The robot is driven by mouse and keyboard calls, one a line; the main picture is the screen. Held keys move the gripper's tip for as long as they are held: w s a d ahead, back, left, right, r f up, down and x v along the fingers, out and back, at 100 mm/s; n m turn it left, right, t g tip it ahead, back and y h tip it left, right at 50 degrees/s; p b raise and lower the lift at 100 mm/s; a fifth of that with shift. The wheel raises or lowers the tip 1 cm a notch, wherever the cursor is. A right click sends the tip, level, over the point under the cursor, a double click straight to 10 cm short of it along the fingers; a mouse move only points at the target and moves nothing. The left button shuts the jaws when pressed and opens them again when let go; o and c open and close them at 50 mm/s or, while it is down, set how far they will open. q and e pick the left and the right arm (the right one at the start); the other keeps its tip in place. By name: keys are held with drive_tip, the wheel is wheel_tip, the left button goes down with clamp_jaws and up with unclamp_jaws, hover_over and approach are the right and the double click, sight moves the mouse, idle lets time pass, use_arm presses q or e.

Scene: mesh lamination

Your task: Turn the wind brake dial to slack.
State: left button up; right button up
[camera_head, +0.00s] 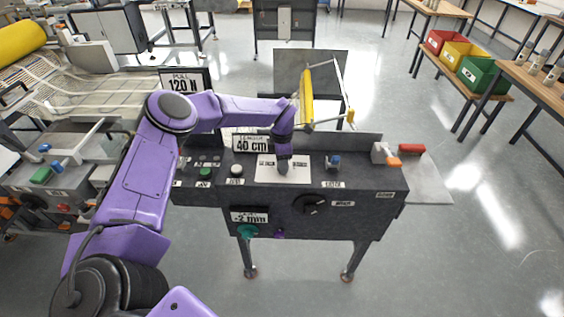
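A dark console (225,213) stands in front of me. A round black dial (310,204) sits on its front face, with a small label beside it too small to read. I cannot tell for sure which control is the wind brake dial. My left gripper (283,168) points down over the console top, above a white printed card (262,172), up and left of the black dial and apart from it. Its fingers show as one dark narrow shape, so I cannot tell whether they are open. It hides part of the card. My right gripper is not in view.
The console top has a green button (206,172), a white button (236,170), a blue knob (334,162) and an orange-tipped lever (393,161). A teal knob (247,231) is on the front face. A yellow roller (306,98) rises behind.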

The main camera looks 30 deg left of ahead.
use_arm(q)
drive_tip(key=shift+d+f+n+b, duration=0.1)
drive_tip(key=shift+f+n+b, duration=0.1)
drive_tip(key=shift+n+b, duration=0.35)
drive_tip(key=n+b, duration=0.5)
drive_tip(key=b, duration=0.1)
drive_tip(key=shift+f+n, duration=0.1)
drive_tip(key=shift+n, duration=0.15)
drive_tip(key=n+b, duration=0.4)
drive_tip(key=shift+d+n, duration=0.1)
drive_tip(key=shift+n, duration=0.2)
drive_tip(key=n+b, duration=0.3)
drive_tip(key=shift+n+b, duration=0.3)
drive_tip(key=n+b, duration=0.3)
drive_tip(key=shift+n, duration=0.3)
drive_tip(key=n+b, duration=0.3)
drive_tip(key=shift+w, duration=0.1)
drive_tip(key=shift+r+n+b, duration=0.3)
drive_tip(key=shift+n+b, duration=0.65)
drive_tip(key=shift+n, duration=0.35)
